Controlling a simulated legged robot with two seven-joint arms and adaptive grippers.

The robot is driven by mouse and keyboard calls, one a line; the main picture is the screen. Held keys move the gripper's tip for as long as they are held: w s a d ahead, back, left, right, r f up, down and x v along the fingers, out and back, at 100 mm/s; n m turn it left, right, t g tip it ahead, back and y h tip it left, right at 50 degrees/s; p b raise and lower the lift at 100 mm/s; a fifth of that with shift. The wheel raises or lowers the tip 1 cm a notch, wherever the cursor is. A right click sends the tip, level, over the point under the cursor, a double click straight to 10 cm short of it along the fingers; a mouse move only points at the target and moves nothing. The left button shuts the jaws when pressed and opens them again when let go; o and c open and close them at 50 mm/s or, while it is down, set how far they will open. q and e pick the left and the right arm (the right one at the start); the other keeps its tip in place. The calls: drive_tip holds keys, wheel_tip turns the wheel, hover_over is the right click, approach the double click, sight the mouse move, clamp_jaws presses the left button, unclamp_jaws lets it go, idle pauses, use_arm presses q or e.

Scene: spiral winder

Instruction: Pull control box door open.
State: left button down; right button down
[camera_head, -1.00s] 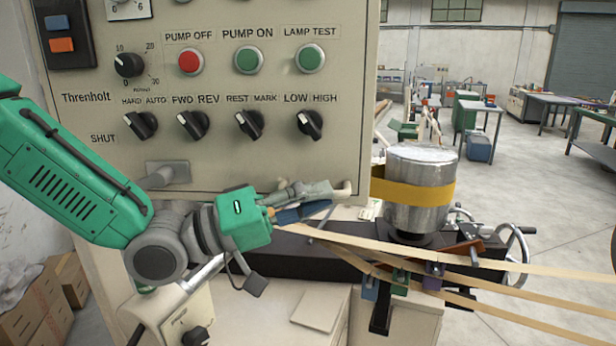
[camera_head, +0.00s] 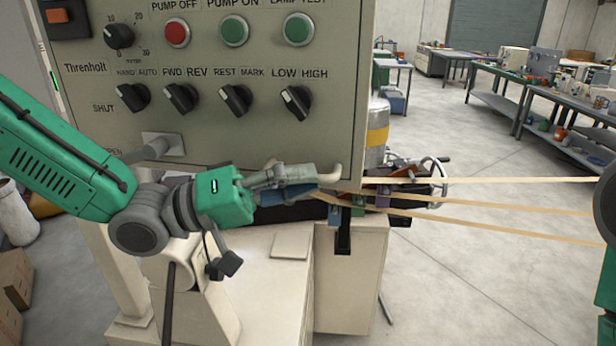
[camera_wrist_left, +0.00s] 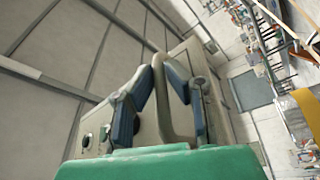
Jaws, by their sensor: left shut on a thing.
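The beige control box door (camera_head: 210,140) fills the upper left of the head view, with its knobs and buttons facing me. Its pale handle (camera_head: 333,173) is at the lower right corner of the door. My left gripper (camera_head: 300,182) is shut on this handle. In the left wrist view the handle (camera_wrist_left: 164,108) passes between the two dark fingers of the gripper (camera_wrist_left: 170,75). The gripper hides part of the handle in the head view. How far the door stands from its box cannot be told. My right gripper is out of view.
A metal cylinder with a yellow band (camera_head: 377,135) stands behind the door's right edge. Tan strips (camera_head: 480,212) run from the winder to the right. Workbenches (camera_head: 500,95) stand at the back right. Open floor (camera_head: 470,290) lies at the lower right.

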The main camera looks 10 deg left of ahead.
use_arm(q)
drive_tip(key=shift+w+r, duration=0.15)
drive_tip(key=shift+r, duration=0.2)
drive_tip(key=c, duration=1.6)
unclamp_jaws()
drive_tip(key=shift+a, duration=0.1)
drive_tip(key=v, duration=1.3)
drive_tip(key=shift+f, duration=0.3)
drive_tip(key=shift+d, duration=0.3)
drive_tip(key=shift+a, duration=0.1)
